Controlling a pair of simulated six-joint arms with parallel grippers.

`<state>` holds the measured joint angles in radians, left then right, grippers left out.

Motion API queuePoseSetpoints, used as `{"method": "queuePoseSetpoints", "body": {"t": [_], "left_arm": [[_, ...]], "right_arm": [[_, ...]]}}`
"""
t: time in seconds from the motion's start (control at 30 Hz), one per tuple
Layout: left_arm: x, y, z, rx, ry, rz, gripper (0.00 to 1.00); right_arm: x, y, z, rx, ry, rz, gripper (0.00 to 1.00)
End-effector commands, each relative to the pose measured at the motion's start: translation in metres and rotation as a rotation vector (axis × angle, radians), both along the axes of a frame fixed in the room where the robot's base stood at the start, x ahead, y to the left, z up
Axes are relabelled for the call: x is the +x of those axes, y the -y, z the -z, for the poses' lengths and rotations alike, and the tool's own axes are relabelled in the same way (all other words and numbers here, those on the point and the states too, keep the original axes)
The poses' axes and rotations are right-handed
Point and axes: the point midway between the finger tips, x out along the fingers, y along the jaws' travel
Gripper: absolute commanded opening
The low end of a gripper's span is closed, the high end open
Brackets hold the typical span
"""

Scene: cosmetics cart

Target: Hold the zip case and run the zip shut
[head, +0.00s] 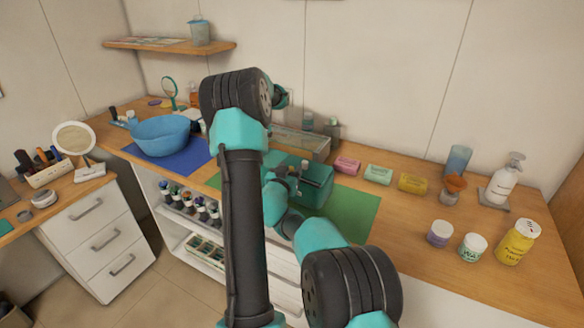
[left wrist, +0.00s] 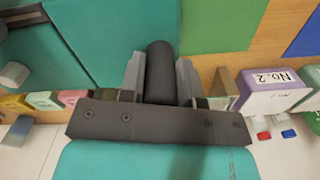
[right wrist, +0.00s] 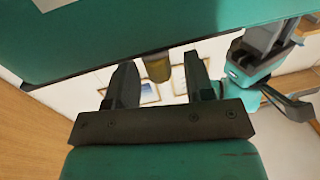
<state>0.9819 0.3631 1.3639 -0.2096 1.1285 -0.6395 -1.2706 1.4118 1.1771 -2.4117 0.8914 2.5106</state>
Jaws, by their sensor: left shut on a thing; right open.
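The teal zip case (head: 318,188) stands on the green mat (head: 352,212) in the head view, partly hidden by my right arm. My left gripper (left wrist: 160,78) is shut on a black rounded grip on the case (left wrist: 120,35); it also shows at upper right in the right wrist view (right wrist: 270,38). My right gripper (head: 298,178) is close against the case's near side. In the right wrist view its fingers (right wrist: 158,78) are open on either side of a small brass-coloured tab (right wrist: 157,66) below the case's edge, with gaps on both sides.
Pink, green and yellow boxes (head: 378,175) stand right of the case. Jars (head: 440,234), a yellow bottle (head: 517,242) and a pump bottle (head: 503,180) stand further right. A blue bowl (head: 160,135) is on a blue mat at left. The wooden top between has free room.

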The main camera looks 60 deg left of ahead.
Motion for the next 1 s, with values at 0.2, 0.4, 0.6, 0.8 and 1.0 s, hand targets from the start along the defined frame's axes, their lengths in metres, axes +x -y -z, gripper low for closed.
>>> {"method": "queuePoseSetpoints", "body": {"t": [0.2, 0.4, 0.6, 0.8, 1.0], "left_arm": [[0.0, 0.0, -0.001, 0.001, 0.001, 0.0, 0.0], [0.0, 0.0, -0.001, 0.001, 0.001, 0.0, 0.0], [0.0, 0.0, -0.001, 0.001, 0.001, 0.0, 0.0], [0.0, 0.0, -0.001, 0.001, 0.001, 0.0, 0.0], [0.0, 0.0, -0.001, 0.0, 0.001, 0.0, 0.0]], "right_arm": [[-0.021, 0.019, -0.001, -0.001, 0.0, -0.001, 0.48], [-0.034, 0.031, 0.0, 0.0, 0.0, 0.0, 0.48], [-0.037, 0.034, 0.0, 0.0, 0.0, 0.0, 0.48], [-0.037, 0.034, 0.0, 0.0, 0.0, 0.0, 0.46], [-0.027, 0.038, -0.003, -0.003, -0.016, 0.031, 0.27]]}}
